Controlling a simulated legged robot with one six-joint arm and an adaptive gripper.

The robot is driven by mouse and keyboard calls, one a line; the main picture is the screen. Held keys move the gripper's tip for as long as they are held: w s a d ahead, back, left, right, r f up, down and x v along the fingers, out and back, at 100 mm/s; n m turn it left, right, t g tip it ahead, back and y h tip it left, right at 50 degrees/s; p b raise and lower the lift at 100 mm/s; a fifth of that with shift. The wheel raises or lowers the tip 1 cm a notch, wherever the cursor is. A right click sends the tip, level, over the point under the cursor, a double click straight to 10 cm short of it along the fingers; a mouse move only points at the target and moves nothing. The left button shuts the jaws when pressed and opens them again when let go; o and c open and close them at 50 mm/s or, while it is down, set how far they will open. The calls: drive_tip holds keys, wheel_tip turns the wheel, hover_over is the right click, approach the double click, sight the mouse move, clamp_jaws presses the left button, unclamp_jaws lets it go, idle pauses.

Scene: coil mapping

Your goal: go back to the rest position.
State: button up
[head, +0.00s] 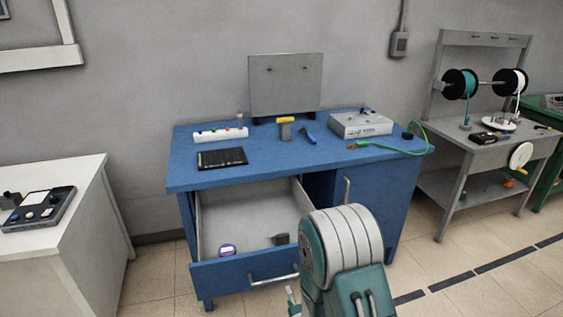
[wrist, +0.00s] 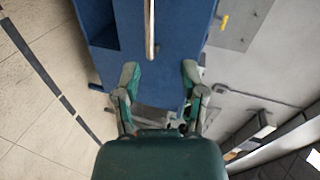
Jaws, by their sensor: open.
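My gripper (wrist: 160,72) is open in the wrist view, with its two green fingertips apart and nothing between them. The blue desk (head: 290,155) stands ahead in the head view, and blue panels also show beyond the fingers in the wrist view (wrist: 182,20). A pale upright bar handle (wrist: 150,30) shows just past the fingertips in the wrist view, apart from them. In the head view my green and white arm covers part of the desk's front right, and most of my gripper is hidden behind it.
The desk's drawer (head: 230,274) is pulled open, with a purple-and-white round item (head: 227,250) and a dark item (head: 280,239) inside. A white cabinet (head: 70,235) stands left; a grey bench with spools (head: 490,150) stands right. Tiled floor lies clear at lower right.

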drive_tip(key=s+d+r+n+g+h, duration=0.15)
drive_tip(key=d+r+n, duration=0.25)
drive_tip(key=r, duration=0.5)
drive_tip(key=s+d+r+n+g+h, duration=0.1)
drive_tip(key=s+d+r+n+g, duration=0.15)
drive_tip(key=r, duration=0.65)
drive_tip(key=s+d+r+n+g, duration=0.1)
drive_tip(key=s+d+r+n, duration=0.1)
drive_tip(key=s, duration=0.4)
drive_tip(key=s+d+r+n+g+h, duration=0.1)
drive_tip(key=s+d+r+n+g, duration=0.1)
drive_tip(key=s, duration=0.5)
drive_tip(key=s+d+r+n+g, duration=0.1)
drive_tip(key=s+d+r+n, duration=0.1)
drive_tip(key=s+r, duration=0.4)
drive_tip(key=shift+s+d+n+g, duration=0.15)
drive_tip(key=shift+s+n+g, duration=0.15)
drive_tip(key=shift+s+n, duration=0.4)
